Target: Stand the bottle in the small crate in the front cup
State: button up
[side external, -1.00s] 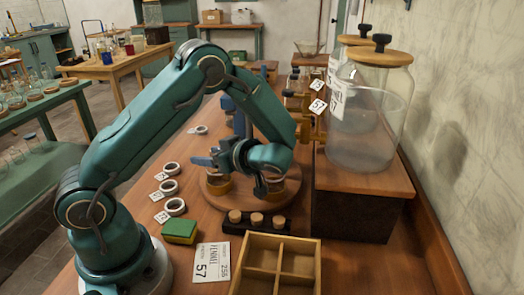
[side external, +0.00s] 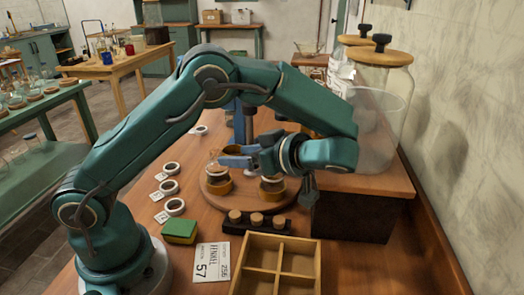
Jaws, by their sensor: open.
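A round wooden stand (side external: 238,206) carries ochre cups. A clear glass bottle (side external: 213,168) appears upright in the left cup (side external: 217,187). The right cup (side external: 272,190) also holds something glassy with a dark band. I cannot tell for sure which cup is the front one. My gripper (side external: 232,155) lies sideways, open, its blue jaws just right of the bottle's upper part. A gap between jaws and glass is hard to judge. The small wooden crate (side external: 277,240) in the foreground has open compartments, and those I see look empty.
A dark rack with corks (side external: 256,220) lies between stand and crate. A green and yellow sponge (side external: 180,230) and a label card (side external: 212,261) lie left. Several white rings (side external: 174,206) line the left. Big glass jars (side external: 378,110) on a dark-sided block (side external: 355,215) crowd the right.

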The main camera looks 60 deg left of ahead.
jog(key=s+d+r+m+t+h, duration=0.1)
jog(key=s+d+m+t+h, duration=0.3)
jog(key=m, duration=0.6)
jog(key=s+d+r+m+t+h, duration=0.2)
jog(key=s+d+m+t+h, duration=0.2)
jog(key=s+m+h, duration=0.2)
jog(key=m+h, duration=0.2)
jog(key=m, duration=0.2)
jog(key=shift+r+t+h, duration=0.25)
jog(key=shift+t+h, duration=0.05)
jog(key=shift+h, duration=0.1)
